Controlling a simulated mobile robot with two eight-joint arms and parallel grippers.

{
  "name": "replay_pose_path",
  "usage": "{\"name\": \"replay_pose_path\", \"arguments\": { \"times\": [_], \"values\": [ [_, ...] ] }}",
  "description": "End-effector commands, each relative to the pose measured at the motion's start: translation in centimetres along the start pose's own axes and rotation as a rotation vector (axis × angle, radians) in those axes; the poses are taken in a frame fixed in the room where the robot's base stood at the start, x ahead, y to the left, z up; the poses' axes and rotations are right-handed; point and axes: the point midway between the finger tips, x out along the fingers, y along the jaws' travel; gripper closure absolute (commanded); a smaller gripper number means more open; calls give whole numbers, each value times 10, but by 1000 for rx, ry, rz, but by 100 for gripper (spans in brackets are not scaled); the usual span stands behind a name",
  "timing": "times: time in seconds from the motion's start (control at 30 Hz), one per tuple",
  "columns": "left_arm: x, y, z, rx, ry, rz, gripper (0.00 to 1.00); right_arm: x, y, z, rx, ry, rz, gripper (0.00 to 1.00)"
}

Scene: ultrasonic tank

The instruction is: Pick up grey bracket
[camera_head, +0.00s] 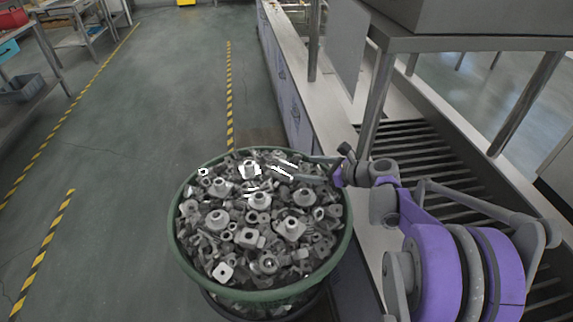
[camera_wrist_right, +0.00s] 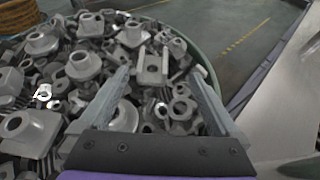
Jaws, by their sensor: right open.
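Many grey metal brackets and fittings fill a round green bin (camera_head: 343,232) in the head view. A grey bracket with a hole (camera_wrist_right: 152,68) shows between the fingertips of my right gripper (camera_wrist_right: 160,76) in the right wrist view. It lies among other parts, and I cannot tell how far below the fingers it is. My right gripper (camera_head: 297,169) is open and empty, over the back right part of the bin in the head view. Which single bracket is meant cannot be told from the heap. My left gripper is not in view.
A metal bench with a slatted roller section (camera_head: 425,150) stands right of the bin, with a steel post (camera_head: 376,105) near my right arm. Open green floor (camera_head: 120,150) with yellow-black tape lies to the left. Worktables stand at the far left.

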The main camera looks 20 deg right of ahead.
Motion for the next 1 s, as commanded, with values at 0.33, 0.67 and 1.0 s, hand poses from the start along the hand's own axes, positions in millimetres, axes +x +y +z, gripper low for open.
{"name": "replay_pose_path", "arguments": {
  "times": [0.33,0.67,1.0],
  "values": [
    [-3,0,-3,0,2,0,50,48,1,0,-1,0,2,3],
    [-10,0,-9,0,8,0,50,88,9,-2,-1,-1,3,3],
    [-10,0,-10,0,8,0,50,102,8,-3,0,0,0,3]
  ]
}}
